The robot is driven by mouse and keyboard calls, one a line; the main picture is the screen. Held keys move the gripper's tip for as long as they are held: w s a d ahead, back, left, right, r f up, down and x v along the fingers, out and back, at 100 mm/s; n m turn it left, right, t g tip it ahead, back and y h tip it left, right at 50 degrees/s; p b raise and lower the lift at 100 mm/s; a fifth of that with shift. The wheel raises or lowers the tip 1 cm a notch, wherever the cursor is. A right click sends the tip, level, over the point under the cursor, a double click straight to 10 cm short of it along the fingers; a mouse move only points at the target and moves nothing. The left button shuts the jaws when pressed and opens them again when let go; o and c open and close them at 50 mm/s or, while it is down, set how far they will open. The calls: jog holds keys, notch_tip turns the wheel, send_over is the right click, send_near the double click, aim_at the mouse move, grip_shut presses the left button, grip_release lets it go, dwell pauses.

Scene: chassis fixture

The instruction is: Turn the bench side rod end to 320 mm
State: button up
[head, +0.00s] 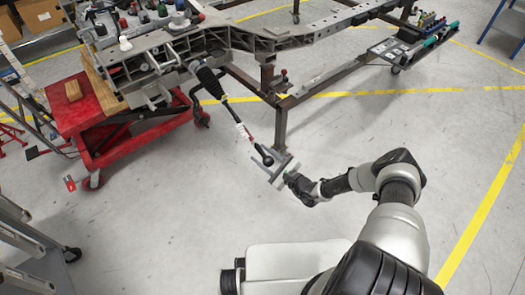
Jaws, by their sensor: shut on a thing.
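A thin dark rod (232,112) slopes down from a black ribbed boot (208,80) on the grey chassis frame (235,38). A white and red sleeve or label (244,131) sits on its lower part. A dark rounded rod end (267,160) forms its lower tip. My gripper (269,164) is at this rod end, with its fingers on either side, and is shut on it. The jaws are small here, so the exact contact is hard to see. No length scale is readable on the rod.
A red cart (70,112) with wooden blocks stands under the chassis at left. A steel stand leg (280,128) rises just behind my gripper. A grey shelf or cart (22,240) is at lower left. The floor around my gripper is clear.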

jog(key=n+t+h+b, duration=0.1)
jog(key=n+t+h, duration=0.1)
jog(key=f+n+t+h+b, duration=0.1)
jog(key=n+t+h+b, duration=0.1)
jog(key=n+h, duration=0.1)
jog(key=n+t+h+b, duration=0.2)
jog(key=n+t, duration=0.1)
jog(key=shift+w+a+f+h, duration=0.15)
jog(key=shift+a+f+h, duration=0.1)
jog(key=shift+h, duration=0.15)
jog(key=n+b, duration=0.1)
jog(key=n+t+b, duration=0.1)
jog(key=t, duration=0.1)
jog(key=shift+w+d+r+n+h+b, duration=0.15)
jog(key=shift+d+n+h+b, duration=0.1)
jog(key=shift+n+h+b, duration=0.15)
jog(key=n+t, duration=0.1)
jog(key=n+t+b, duration=0.1)
jog(key=n, duration=0.1)
jog(key=shift+w+d+r+b, duration=0.15)
jog(key=shift+r+b, duration=0.15)
jog(key=shift+r, duration=0.05)
jog(key=shift+d+r+n+t, duration=0.15)
jog(key=shift+n+t, duration=0.15)
jog(key=shift+n, duration=0.5)
